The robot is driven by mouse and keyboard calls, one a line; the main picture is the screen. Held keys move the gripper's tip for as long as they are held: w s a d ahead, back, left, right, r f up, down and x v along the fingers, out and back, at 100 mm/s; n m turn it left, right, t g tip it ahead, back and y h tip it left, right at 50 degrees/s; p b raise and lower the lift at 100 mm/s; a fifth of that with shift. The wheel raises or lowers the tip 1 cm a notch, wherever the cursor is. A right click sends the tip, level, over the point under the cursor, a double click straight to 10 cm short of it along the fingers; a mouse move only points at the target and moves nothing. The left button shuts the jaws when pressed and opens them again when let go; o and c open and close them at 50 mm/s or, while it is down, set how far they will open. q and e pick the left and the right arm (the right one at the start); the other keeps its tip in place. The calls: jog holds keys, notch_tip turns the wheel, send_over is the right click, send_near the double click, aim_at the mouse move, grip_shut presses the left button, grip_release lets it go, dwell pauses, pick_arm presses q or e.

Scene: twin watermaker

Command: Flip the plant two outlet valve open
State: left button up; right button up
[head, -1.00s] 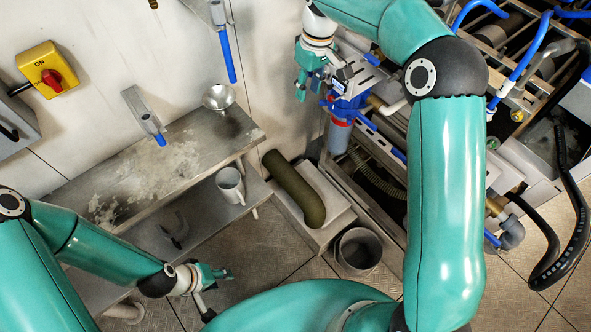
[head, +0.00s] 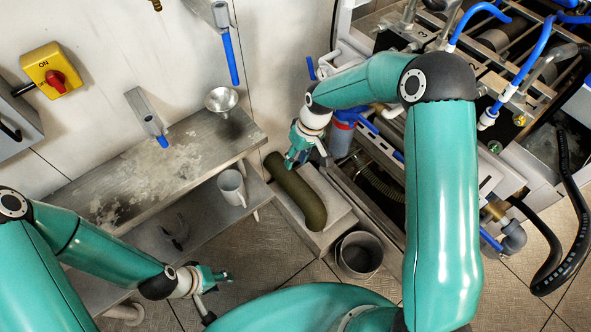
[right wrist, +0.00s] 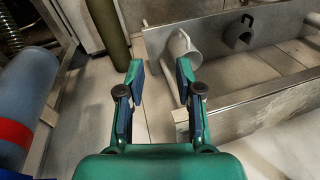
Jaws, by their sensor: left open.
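I cannot tell by label which valve is the plant two outlet valve. A short blue lever (head: 311,67) stands up by white pipes (head: 343,57) at the left edge of the machine frame. My right gripper (head: 299,160) is below that lever, over the olive pipe, apart from it. In the right wrist view my right gripper (right wrist: 160,72) is open, with nothing between its fingers. My left gripper (head: 222,276) is open and empty at the lower left, over the floor beside the bench.
A blue-handled wall fitting (head: 230,55) and a blue-tipped one (head: 150,120) are near the steel bench (head: 180,165). A funnel (head: 221,100), mug (head: 231,186), olive pipe (head: 296,192) and bucket (head: 359,254) are nearby. A blue-topped filter housing (head: 341,135) is beside my right gripper.

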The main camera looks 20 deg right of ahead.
jog(key=s+f, duration=0.1)
jog(key=s+a+f, duration=0.1)
jog(key=shift+s+f, duration=0.15)
jog(key=shift+f, duration=0.2)
jog(key=shift+o, duration=0.4)
